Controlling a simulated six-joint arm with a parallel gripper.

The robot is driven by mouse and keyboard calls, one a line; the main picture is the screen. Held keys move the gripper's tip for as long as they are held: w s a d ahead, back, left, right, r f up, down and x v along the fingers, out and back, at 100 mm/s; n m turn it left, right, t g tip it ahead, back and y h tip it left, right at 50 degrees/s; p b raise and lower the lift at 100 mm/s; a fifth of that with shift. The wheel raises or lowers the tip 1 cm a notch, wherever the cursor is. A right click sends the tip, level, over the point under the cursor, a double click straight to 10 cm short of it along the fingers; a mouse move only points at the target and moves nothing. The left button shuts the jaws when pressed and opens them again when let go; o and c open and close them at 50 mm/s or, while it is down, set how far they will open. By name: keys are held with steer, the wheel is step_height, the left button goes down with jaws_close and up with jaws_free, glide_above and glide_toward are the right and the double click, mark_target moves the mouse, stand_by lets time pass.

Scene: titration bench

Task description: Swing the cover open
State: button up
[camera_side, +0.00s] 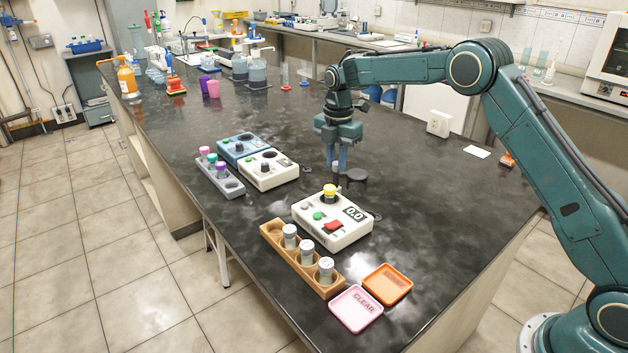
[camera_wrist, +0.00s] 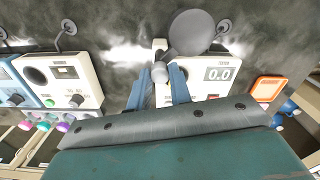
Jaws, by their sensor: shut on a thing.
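The cover is a dark round disc (camera_side: 356,175) seen just behind the white meter (camera_side: 333,222) in the side view. It also shows large and grey in the wrist view (camera_wrist: 191,33), overlapping the meter's upper edge. A yellow-topped piece (camera_side: 330,190) shows at the meter's dark round well, with the cover off to its side. My gripper (camera_side: 337,168) points down just left of the cover. In the wrist view its blue fingers are around a pale rounded knob (camera_wrist: 159,73) next to the disc. The exact joint between knob and disc is hard to see.
A white instrument (camera_side: 268,170) and a blue one (camera_side: 243,147) stand to the left, beside a grey vial rack (camera_side: 220,178). A wooden rack (camera_side: 301,258) with vials, a pink tray (camera_side: 355,308) and an orange tray (camera_side: 387,284) lie in front. The bench right of the cover is clear.

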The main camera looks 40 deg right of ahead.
steer(key=shift+n, duration=1.7)
steer(key=o, duration=1.3)
steer(key=shift+o, duration=0.2)
steer(key=shift+r, duration=0.1)
steer(key=shift+r, duration=3.4)
